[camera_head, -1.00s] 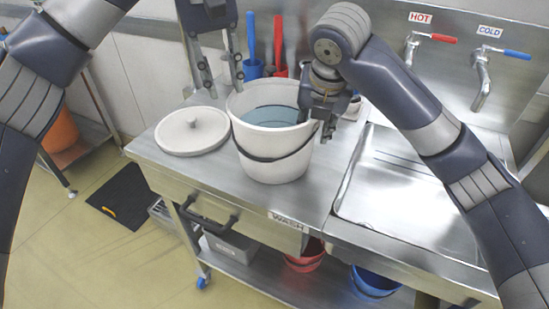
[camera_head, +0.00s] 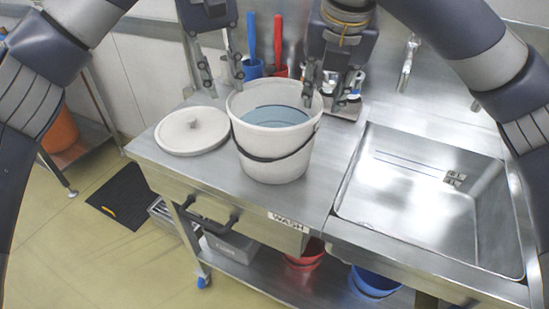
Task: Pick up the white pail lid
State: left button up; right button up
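The round white pail lid (camera_head: 180,137) with a small knob lies flat on the steel counter, left of the white pail. The white pail (camera_head: 268,155) stands upright with bluish liquid inside and a dark handle across its front. My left gripper (camera_head: 219,90) hangs above and behind the lid, fingers apart, pointing down and empty. My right gripper (camera_head: 330,92) is behind and to the right of the pail, fingers apart and pointing down, with nothing seen held in it. Neither gripper appears to touch the lid.
The steel counter (camera_head: 225,172) has a sink basin (camera_head: 420,190) on the right. Blue (camera_head: 251,45) and red (camera_head: 278,45) handled tools stand behind the pail. Small items sit near my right gripper. Red (camera_head: 305,258) and blue (camera_head: 372,282) buckets are on the shelf below.

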aim_at(188, 132)
jog(key=k+j, duration=0.7)
jog(key=k, duration=0.2)
